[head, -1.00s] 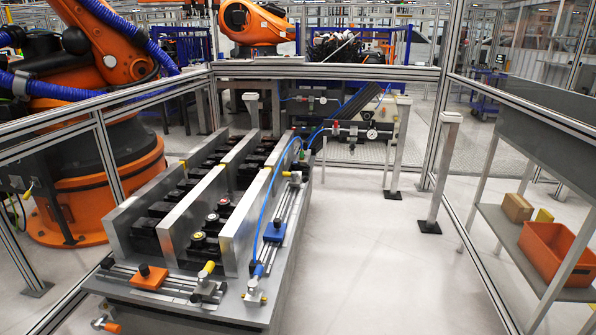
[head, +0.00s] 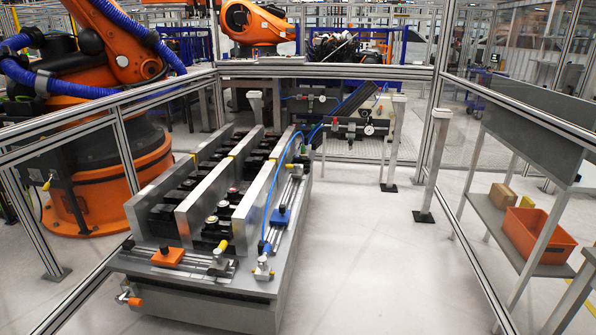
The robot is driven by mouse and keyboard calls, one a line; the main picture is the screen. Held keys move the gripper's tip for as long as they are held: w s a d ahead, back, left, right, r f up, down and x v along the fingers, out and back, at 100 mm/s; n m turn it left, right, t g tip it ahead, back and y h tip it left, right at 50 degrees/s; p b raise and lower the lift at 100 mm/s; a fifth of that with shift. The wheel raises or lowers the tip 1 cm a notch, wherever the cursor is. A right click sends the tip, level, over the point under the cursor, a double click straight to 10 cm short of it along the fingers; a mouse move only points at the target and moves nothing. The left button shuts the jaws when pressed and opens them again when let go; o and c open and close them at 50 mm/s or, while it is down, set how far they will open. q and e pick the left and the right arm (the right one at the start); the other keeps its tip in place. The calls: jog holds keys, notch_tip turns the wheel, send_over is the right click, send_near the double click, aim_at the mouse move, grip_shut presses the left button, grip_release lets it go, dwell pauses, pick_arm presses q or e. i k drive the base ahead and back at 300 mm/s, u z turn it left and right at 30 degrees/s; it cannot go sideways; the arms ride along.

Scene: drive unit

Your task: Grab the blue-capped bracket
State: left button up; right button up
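A blue block-shaped piece (head: 281,216) sits on the metal rail along the right side of the grey fixture (head: 215,303). Another small fitting with a blue part (head: 264,248) stands at the near right corner of the fixture, where a blue hose ends. I cannot tell for sure which of these is the blue-capped bracket. An orange block (head: 168,257) sits on the rail at the near left of the fixture. Neither of my grippers is in view.
Upright metal plates with several black parts fill the fixture. A cage frame stands on both sides, with an orange robot arm (head: 115,40) at the left. A shelf at the right holds an orange bin (head: 540,236) and a cardboard box (head: 502,196). White floor (head: 370,260) is clear right of the fixture.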

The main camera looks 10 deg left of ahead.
aim_at(307, 163)
jog(key=u, duration=0.05)
jog(key=k, duration=0.5)
jog(key=z, duration=0.5)
jog(key=i, duration=2)
jog(key=z, duration=0.25)
jog(key=i, duration=2.15)
jog(key=u, duration=0.45)
jog(key=i, duration=1.9)
jog(key=u, duration=2.2)
jog(key=i, duration=1.2)
jog(key=u, duration=0.9)
